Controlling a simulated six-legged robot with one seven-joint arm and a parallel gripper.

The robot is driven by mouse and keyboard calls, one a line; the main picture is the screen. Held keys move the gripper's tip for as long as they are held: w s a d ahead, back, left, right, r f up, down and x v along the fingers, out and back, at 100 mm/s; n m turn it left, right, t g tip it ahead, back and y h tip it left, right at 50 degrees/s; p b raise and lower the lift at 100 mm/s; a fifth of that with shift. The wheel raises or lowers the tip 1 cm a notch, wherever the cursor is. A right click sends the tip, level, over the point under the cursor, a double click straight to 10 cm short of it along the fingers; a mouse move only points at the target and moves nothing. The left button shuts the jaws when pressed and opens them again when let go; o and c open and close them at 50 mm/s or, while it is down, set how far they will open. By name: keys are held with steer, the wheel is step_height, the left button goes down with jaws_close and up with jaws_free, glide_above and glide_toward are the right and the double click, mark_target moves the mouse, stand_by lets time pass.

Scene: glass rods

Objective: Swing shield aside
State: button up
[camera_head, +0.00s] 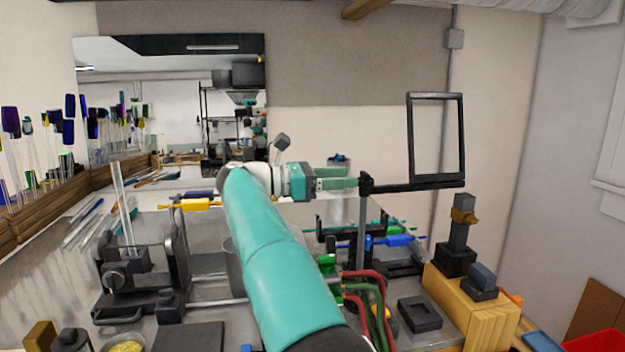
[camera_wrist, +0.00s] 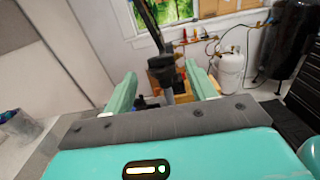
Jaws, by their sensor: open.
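The shield (camera_head: 409,140) is a black rectangular frame with a see-through pane, upright at right of the head view. A black horizontal bar (camera_head: 415,187) joins its bottom to a dark clamp (camera_head: 366,186) on a grey post (camera_head: 361,225). My gripper (camera_head: 356,182) is open, with pale green fingers level with the clamp and just left of it. In the wrist view the clamp (camera_wrist: 165,76) shows between the fingers (camera_wrist: 162,70), and the bar (camera_wrist: 148,25) runs away upward. Whether the fingers touch the clamp cannot be told.
A lathe-like stand (camera_head: 122,270) holds upright glass rods at left. Red and green hoses (camera_head: 375,290) lie below the post. A wooden block (camera_head: 470,310) bears dark parts at right. In the wrist view a white tank (camera_wrist: 231,72) stands beyond. Space around the shield frame looks clear.

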steer(key=v, duration=0.6)
steer(key=shift+s+a, duration=0.1)
